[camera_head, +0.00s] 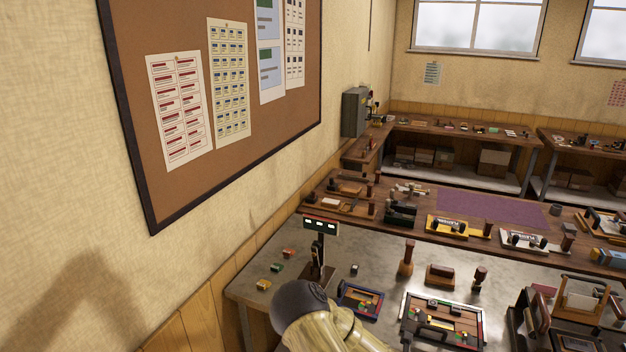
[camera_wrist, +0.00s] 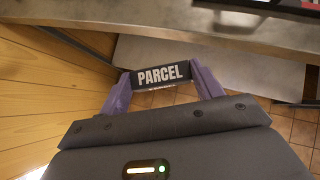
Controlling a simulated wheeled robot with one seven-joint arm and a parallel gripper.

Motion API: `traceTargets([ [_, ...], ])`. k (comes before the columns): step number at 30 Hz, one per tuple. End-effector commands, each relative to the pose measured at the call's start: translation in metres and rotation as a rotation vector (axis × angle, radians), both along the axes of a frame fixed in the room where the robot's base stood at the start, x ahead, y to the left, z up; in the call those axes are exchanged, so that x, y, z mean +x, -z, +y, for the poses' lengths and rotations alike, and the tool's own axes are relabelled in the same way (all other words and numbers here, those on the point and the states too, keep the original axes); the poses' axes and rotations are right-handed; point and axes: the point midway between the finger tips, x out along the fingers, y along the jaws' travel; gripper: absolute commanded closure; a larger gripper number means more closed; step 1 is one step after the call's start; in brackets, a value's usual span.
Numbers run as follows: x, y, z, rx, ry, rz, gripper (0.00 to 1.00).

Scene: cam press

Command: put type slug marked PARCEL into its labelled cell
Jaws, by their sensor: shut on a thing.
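The PARCEL type slug (camera_wrist: 162,75), a dark block with white raised letters, is in the wrist view. My gripper (camera_wrist: 160,84) is shut on it, with one purple finger at each end, and the lettering faces the camera. In the wrist view it is held beyond the grey table's edge, with floor and a grey surface behind it. In the head view my arm (camera_head: 317,315) is at the bottom, and the slug and fingers are hidden. A compartmented tray (camera_head: 403,318) and a smaller blue-rimmed tray (camera_head: 344,296) are on the table; their cell labels are too small to read.
Several small coloured blocks lie at the grey table's (camera_head: 395,275) left end. Wooden-handled stamps (camera_head: 406,262) stand behind the trays, and a dark machine (camera_head: 535,325) is at right.

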Motion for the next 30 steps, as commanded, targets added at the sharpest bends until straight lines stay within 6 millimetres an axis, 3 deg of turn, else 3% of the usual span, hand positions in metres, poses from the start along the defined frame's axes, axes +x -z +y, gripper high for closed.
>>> traceTargets([
  [12, -0.032, 0.036, 0.046, -0.006, -0.001, 0.001, 0.75],
  [30, -0.034, 0.038, 0.048, -0.006, 0.001, -0.002, 0.75],
])
